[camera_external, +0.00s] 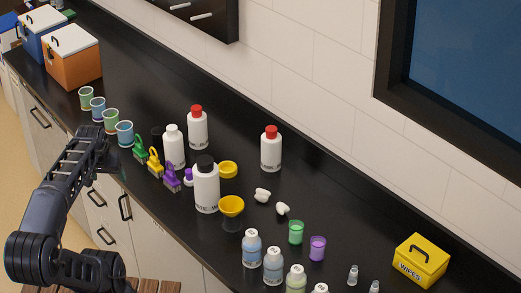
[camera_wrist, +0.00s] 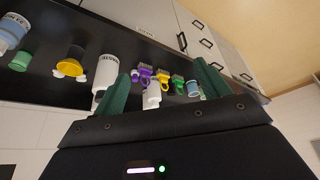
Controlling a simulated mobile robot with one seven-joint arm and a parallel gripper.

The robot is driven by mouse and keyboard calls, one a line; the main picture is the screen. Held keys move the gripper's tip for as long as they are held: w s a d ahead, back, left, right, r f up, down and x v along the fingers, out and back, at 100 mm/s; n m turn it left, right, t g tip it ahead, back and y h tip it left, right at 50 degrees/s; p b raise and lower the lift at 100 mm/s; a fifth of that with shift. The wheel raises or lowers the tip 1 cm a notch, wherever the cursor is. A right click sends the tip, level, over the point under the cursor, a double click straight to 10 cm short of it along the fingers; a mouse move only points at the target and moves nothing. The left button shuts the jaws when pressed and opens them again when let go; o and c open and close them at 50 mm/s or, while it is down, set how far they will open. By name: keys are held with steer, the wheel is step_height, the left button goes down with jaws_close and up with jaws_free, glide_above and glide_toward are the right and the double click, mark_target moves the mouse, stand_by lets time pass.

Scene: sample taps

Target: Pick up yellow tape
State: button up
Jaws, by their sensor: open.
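The yellow tape (camera_external: 155,163), a small dispenser shape, stands on the black counter between a green one (camera_external: 139,149) and a purple one (camera_external: 171,178). In the wrist view the yellow tape (camera_wrist: 163,77) shows between the purple and green ones, in the gap between my fingers but farther off. My gripper (camera_wrist: 163,69) is open, its two green fingers wide apart with nothing held. In the external view my dark arm rises at the left by the counter's front edge; its fingers are not clear there.
White bottles (camera_external: 174,147) stand just behind the tapes, and a black-capped bottle (camera_external: 207,188) stands to their right. Several coloured cups (camera_external: 125,133) line the front edge to the left. Yellow funnels (camera_external: 231,205) stand to the right.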

steer(key=shift+o, duration=0.7)
